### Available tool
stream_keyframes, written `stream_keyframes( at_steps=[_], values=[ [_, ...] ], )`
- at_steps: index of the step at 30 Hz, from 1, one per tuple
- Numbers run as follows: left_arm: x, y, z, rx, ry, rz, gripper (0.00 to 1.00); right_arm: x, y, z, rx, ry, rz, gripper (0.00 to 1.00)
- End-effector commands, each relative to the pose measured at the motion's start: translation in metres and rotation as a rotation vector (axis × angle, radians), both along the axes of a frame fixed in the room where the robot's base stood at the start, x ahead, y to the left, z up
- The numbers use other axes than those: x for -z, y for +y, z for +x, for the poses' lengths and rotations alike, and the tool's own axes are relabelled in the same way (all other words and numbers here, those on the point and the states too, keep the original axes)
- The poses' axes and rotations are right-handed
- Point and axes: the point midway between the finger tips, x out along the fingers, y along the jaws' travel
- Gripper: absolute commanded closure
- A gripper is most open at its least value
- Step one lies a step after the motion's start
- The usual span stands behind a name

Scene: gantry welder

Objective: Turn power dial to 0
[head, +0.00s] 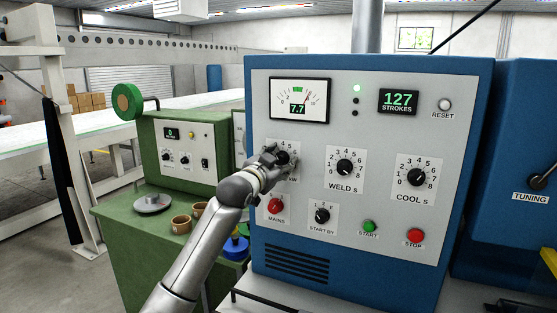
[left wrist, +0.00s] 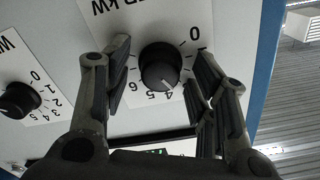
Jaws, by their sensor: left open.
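The power dial (left wrist: 160,66) is a black round knob on a white scale plate marked kW, upside down in the left wrist view. Its white pointer line seems to lie toward the 4 to 5 marks. My left gripper (left wrist: 158,80) is open, with its fingers on either side of the knob; I cannot tell whether they touch it. In the head view my left gripper (head: 272,158) covers much of the dial (head: 282,157) and its plate. My right gripper is not in view.
The weld dial (head: 344,167) and cool dial (head: 416,177) sit to the right. Below are the red mains knob (head: 275,205), start-by dial (head: 322,215), green start button (head: 369,226) and red stop button (head: 414,236). The meter (head: 298,100) reads 7.7. A green machine (head: 183,148) stands left.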

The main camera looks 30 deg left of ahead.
Motion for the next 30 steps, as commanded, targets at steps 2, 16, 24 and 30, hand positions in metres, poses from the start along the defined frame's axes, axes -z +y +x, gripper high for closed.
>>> stream_keyframes(
  at_steps=[2, 16, 24, 30],
  values=[
    [0.0002, -0.0001, 0.0, 0.0, 0.0, 0.0, 0.47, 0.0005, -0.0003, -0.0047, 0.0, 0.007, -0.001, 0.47],
    [0.0004, 0.0001, -0.0003, 0.0, 0.001, 0.0, 0.93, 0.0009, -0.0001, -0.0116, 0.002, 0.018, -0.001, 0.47],
    [0.0004, -0.0002, -0.0001, 0.0, -0.001, -0.036, 0.93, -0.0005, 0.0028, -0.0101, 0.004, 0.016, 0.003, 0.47],
    [0.0004, -0.0004, 0.0001, 0.001, -0.005, -0.141, 0.93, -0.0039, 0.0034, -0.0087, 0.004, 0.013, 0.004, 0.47]
  ],
)
